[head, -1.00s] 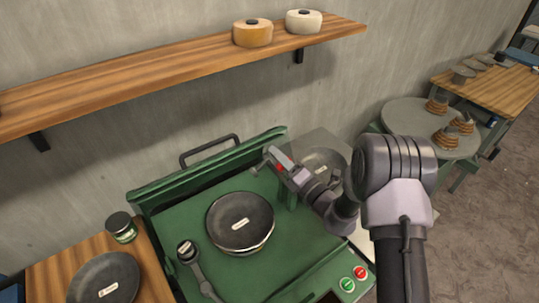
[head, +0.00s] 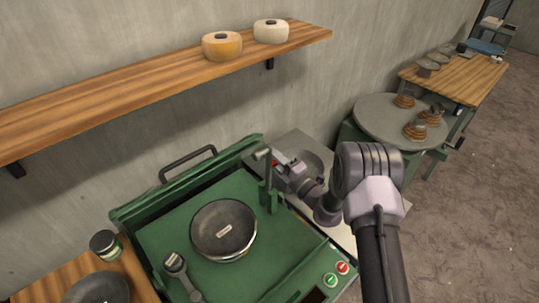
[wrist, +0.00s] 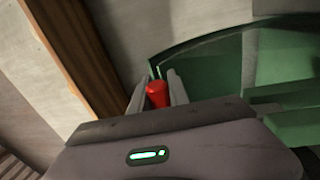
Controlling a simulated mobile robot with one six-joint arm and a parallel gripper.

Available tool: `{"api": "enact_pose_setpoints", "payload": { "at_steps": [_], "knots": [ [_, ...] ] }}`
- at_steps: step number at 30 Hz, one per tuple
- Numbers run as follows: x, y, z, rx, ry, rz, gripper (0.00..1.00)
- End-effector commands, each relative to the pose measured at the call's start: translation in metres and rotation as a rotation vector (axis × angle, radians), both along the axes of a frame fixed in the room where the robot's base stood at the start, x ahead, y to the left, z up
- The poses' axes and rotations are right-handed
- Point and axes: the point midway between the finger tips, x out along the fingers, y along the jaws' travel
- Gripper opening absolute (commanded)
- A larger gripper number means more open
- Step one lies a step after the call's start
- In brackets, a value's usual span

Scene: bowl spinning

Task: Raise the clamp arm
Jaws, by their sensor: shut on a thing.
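The clamp (head: 268,190) has a green post on the right side of the green machine, with a grey arm piece (head: 262,155) at its top that stands up over the post. My gripper (head: 283,165) is beside the top of the clamp, to its right in the head view. My gripper (wrist: 157,92) is shut on the clamp's red handle (wrist: 157,95), which sits between the two fingers in the wrist view. A dark bowl (head: 222,232) with a pale label rests on the machine's green top, left of the clamp. The join of handle and arm is small and partly hidden.
The green machine (head: 170,235) has red and green buttons at its front right. A wooden shelf (head: 150,85) with two pots hangs above. A small jar (head: 105,243) and another bowl are at left. A round table (head: 380,120) is behind at right.

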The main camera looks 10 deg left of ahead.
Motion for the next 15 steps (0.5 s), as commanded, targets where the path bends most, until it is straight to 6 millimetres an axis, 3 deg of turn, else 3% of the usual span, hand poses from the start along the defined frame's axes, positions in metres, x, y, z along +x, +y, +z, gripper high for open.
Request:
{"api": "enact_pose_setpoints", "payload": {
  "at_steps": [11,12,15],
  "knots": [
    [0.0003,-0.001,-0.001,0.003,0.006,-0.002,0.0],
    [0.0003,-0.001,-0.001,0.003,0.006,-0.002,0.29],
    [0.0003,-0.0008,-0.0009,0.003,0.004,-0.002,0.43]
  ]
}}
